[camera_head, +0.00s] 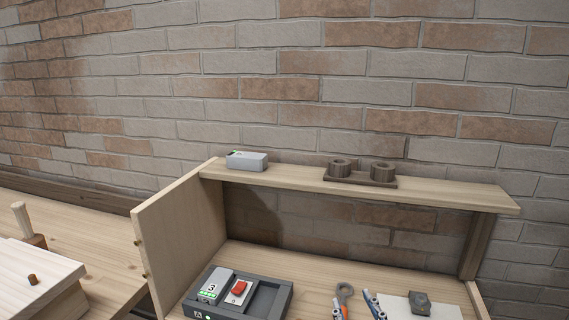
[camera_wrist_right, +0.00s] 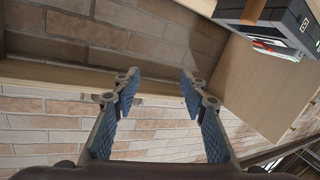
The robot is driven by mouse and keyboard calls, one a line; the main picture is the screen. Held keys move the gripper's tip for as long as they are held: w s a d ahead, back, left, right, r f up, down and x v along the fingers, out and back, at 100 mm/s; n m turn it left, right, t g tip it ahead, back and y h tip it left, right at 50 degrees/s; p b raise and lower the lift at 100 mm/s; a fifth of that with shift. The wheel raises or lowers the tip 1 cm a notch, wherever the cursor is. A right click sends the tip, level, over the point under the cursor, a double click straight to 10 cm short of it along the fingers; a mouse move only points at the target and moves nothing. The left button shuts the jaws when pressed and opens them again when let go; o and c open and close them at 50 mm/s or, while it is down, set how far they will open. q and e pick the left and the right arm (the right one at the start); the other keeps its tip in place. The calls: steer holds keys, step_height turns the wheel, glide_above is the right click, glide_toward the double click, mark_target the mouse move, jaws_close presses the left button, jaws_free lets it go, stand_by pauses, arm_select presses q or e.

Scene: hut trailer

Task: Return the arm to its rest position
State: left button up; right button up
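My right gripper (camera_head: 355,308) shows at the bottom edge of the head view, only its blue-padded fingertips in the picture. In the right wrist view my right gripper (camera_wrist_right: 158,88) has its two fingers well apart, with nothing between them. It appears in front of the wooden shelf unit (camera_head: 180,235), over the worktop. The rest of the right arm is out of the head view. My left gripper and arm are not in view.
A dark tray (camera_head: 275,300) holds a grey box (camera_head: 217,285) and a red-switch box (camera_head: 239,290). The upper shelf (camera_head: 300,178) bears a grey box (camera_head: 247,161) and a two-ring holder (camera_head: 361,173). A white board (camera_head: 440,310) lies right.

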steer(key=s+d+f+m+g+h, duration=0.1)
steer(key=s+d+f+g, duration=0.2)
steer(key=s+f, duration=0.4)
steer(key=s+d+f+m+g+h, duration=0.15)
steer(key=s+f+g, duration=0.25)
steer(key=f, duration=0.4)
steer(key=s+d+f+g+y, duration=0.1)
steer(key=s+f+g, duration=0.25)
steer(key=s, duration=0.45)
steer(key=s+d+f+g, duration=0.1)
steer(key=s+f+g, duration=0.25)
steer(key=s, duration=0.55)
step_height(320, 180, down, 28)
steer(key=s, duration=0.2)
steer(key=s+d+f+n+g, duration=0.1)
steer(key=s+d+f, duration=0.1)
steer(key=s+f, duration=1.3)
steer(key=shift+s+d+f+g, duration=0.25)
steer(key=shift+s+g, duration=0.15)
steer(key=shift+s, duration=0.6)
